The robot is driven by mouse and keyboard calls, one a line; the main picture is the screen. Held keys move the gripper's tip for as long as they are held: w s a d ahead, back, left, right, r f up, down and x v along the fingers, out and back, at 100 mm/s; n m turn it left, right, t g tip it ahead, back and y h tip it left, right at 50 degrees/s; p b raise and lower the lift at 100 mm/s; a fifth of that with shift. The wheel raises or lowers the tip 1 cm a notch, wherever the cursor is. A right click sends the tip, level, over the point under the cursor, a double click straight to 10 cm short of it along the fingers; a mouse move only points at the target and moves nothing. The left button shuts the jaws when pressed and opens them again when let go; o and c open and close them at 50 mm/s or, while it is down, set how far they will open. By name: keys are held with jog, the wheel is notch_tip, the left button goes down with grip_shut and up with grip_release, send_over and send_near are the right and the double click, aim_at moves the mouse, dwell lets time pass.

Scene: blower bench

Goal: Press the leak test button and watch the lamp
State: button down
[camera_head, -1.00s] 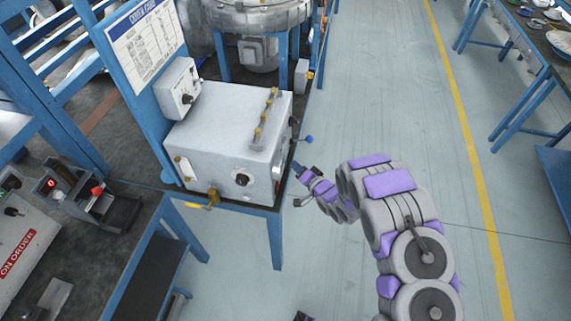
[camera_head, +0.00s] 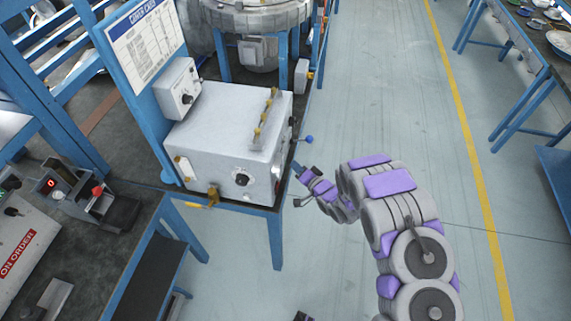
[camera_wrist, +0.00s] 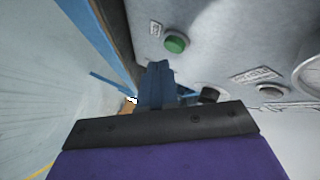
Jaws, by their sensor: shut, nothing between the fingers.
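The white metal box (camera_head: 229,125) stands on the blue-framed bench. In the wrist view, a round green button or lamp (camera_wrist: 176,43) sits on its pale panel (camera_wrist: 222,38), with a small label beside it; I cannot tell which it is. My gripper (camera_wrist: 157,72) is shut and empty, its blue fingers pointing at the panel just below the green part. A small gap seems to separate them. In the head view, my gripper (camera_head: 297,168) is beside the box's right side, and that panel face is hidden. No lit lamp on the box is clearly identifiable.
A black knob (camera_wrist: 209,95) is close to the right of my fingers in the wrist view. A blue-tipped lever (camera_head: 308,139) and a yellow-handled valve (camera_head: 212,199) stick out from the box. Open floor (camera_head: 400,110) lies to the right.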

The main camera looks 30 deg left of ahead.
jog(key=shift+s+a+r+p, duration=0.15)
jog(key=shift+a+p, duration=0.15)
jog(key=shift+p, duration=0.3)
jog(key=shift+s+a+p, duration=0.1)
jog(key=shift+a+p, duration=0.35)
jog(key=shift+p, duration=0.05)
dwell(0.8)
dwell(0.4)
jog(key=shift+d, duration=0.75)
jog(key=shift+w, duration=0.2)
jog(key=shift+w+d, duration=0.2)
jog(key=shift+d, duration=0.6)
jog(key=shift+w+d, duration=0.15)
jog(key=shift+d, duration=0.7)
jog(key=shift+w+d, duration=0.2)
jog(key=shift+d, duration=0.6)
